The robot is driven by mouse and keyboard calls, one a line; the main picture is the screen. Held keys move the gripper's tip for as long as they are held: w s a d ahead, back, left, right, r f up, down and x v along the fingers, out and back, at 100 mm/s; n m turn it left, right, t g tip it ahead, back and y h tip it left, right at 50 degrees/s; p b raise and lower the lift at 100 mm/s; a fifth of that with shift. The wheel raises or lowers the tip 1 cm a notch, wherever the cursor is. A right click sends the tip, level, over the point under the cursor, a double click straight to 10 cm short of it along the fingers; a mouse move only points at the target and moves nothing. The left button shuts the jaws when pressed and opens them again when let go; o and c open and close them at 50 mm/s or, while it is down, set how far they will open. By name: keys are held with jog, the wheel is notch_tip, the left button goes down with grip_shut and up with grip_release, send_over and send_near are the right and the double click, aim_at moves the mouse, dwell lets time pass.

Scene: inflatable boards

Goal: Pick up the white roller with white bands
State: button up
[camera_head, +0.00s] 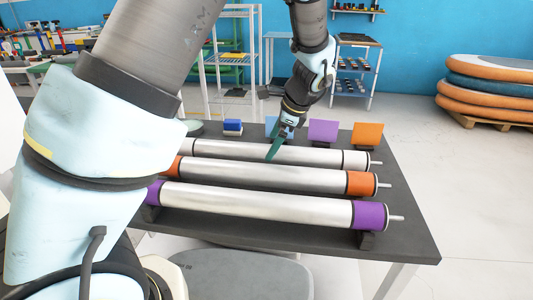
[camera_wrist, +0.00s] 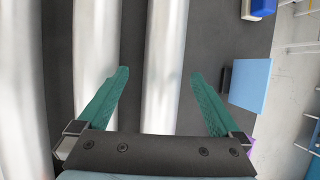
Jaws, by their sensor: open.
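The white roller with white bands (camera_head: 325,157) is a silver-white cylinder, the farthest of three rollers lying across the dark table in the head view. Its left end is partly hidden behind my arm. My gripper (camera_head: 274,150) is over its middle, with green fingers pointing down. In the wrist view the roller (camera_wrist: 166,60) runs between the two spread fingers of my gripper (camera_wrist: 159,73). The fingers are open and hold nothing. The left finger overlaps the neighbouring roller in the picture; I cannot tell whether it touches.
The orange-banded roller (camera_head: 270,176) and purple-banded roller (camera_head: 265,203) lie nearer on the table (camera_head: 408,232). Behind stand a purple card (camera_head: 323,131), an orange card (camera_head: 368,135), a light blue card (camera_wrist: 250,86) and a blue-and-white block (camera_head: 233,127).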

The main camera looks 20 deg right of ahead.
jog(key=shift+w+p+x, duration=0.1)
jog(key=shift+p+x, duration=0.35)
jog(key=shift+x, duration=0.85)
jog(key=shift+w+p+x, duration=0.15)
jog(key=shift+p+x, duration=0.25)
jog(key=shift+x, duration=0.9)
jog(key=shift+d+r, duration=0.1)
jog(key=shift+d, duration=0.1)
grip_shut()
